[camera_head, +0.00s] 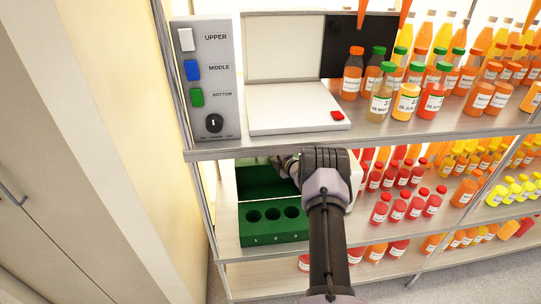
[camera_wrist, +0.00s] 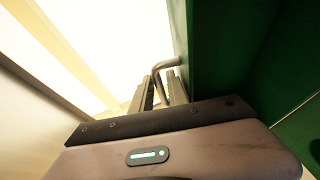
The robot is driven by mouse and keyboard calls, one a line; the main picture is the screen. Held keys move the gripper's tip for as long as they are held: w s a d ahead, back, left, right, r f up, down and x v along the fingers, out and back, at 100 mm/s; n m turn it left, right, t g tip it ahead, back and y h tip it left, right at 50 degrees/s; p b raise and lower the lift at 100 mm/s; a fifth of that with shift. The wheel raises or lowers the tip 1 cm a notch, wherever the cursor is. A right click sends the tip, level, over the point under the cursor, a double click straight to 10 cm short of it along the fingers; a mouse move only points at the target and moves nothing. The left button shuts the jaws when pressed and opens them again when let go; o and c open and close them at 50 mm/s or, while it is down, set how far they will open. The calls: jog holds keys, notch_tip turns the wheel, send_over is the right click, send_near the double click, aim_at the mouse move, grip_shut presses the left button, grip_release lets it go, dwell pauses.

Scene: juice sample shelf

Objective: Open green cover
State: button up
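The green box (camera_head: 273,235) sits on the middle shelf, with several round holes in its top and the numbers 1, 2 and 3 on its front. A dark green panel (camera_head: 258,181), which looks like its cover, stands up behind the holes. In the wrist view a green surface (camera_wrist: 228,45) fills the right side, with a bent grey metal handle (camera_wrist: 166,65) at its edge. My gripper (camera_wrist: 161,93) has its fingers close together, one on each side of the handle, and looks shut on it. In the head view my wrist hides part of the cover, and the fingertips are hard to make out.
The upper shelf (camera_head: 300,143) is just above my wrist. It carries a white device with an open lid (camera_head: 285,48), a grey button panel (camera_head: 211,80) and juice bottles (camera_head: 407,101). Red-capped bottles (camera_head: 398,207) stand to the right of my arm. A cabinet and wall are on the left.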

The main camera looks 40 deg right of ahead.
jog(key=shift+w, duration=0.45)
grip_shut()
jog(key=shift+d, duration=0.1)
dwell(1.0)
